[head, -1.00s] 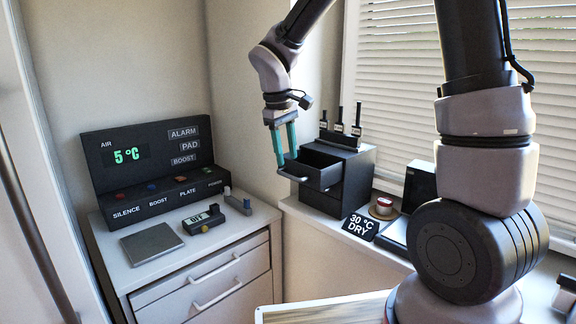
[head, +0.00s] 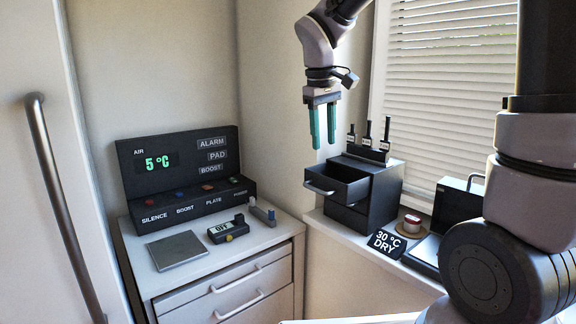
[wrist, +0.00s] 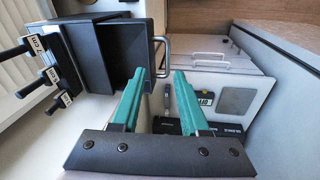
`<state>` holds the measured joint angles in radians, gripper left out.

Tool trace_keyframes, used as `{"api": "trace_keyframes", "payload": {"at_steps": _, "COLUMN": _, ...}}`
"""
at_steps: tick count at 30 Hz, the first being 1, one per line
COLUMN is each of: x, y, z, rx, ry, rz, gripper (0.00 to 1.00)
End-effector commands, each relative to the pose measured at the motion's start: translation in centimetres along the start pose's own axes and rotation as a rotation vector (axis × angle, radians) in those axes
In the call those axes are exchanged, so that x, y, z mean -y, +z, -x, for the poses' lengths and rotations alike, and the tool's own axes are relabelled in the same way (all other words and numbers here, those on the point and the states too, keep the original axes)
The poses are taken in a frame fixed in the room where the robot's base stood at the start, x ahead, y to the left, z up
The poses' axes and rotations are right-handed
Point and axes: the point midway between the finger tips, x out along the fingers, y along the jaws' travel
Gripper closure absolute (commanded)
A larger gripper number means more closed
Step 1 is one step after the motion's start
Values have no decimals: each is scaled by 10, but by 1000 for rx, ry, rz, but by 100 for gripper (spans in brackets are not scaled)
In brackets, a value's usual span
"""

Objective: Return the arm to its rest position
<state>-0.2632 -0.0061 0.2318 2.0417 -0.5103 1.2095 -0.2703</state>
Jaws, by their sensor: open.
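My gripper (head: 322,127) hangs with its teal fingers pointing down, in the upper middle of the head view. Its fingers are apart with nothing between them. It is above and a little left of a small dark drawer box, clear of it. The box's top drawer (head: 337,182) is pulled open and looks empty. In the wrist view the two fingers (wrist: 159,75) stand apart, with the open drawer (wrist: 122,50) to their left.
A dark control panel (head: 160,195) reading 5 °C stands on a white cabinet (head: 285,232) at left, with a grey plate (head: 178,250) and an OFF device (head: 228,230). On the sill are a "30 °C DRY" sign (head: 386,242) and a round red-topped item (head: 411,224). A door handle (head: 62,205) is at far left.

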Motion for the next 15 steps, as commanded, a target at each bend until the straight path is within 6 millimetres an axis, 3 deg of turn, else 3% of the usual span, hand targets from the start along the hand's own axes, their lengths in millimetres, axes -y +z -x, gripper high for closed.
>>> {"api": "trace_keyframes", "payload": {"at_steps": 6, "x": -34, "y": 60, "z": 34, "rx": -138, "ry": -49, "rz": -281, "gripper": 55}}
{"api": "trace_keyframes", "payload": {"at_steps": 15, "x": -55, "y": 136, "z": 61, "rx": -352, "ry": -152, "rz": -662, "gripper": 55}}
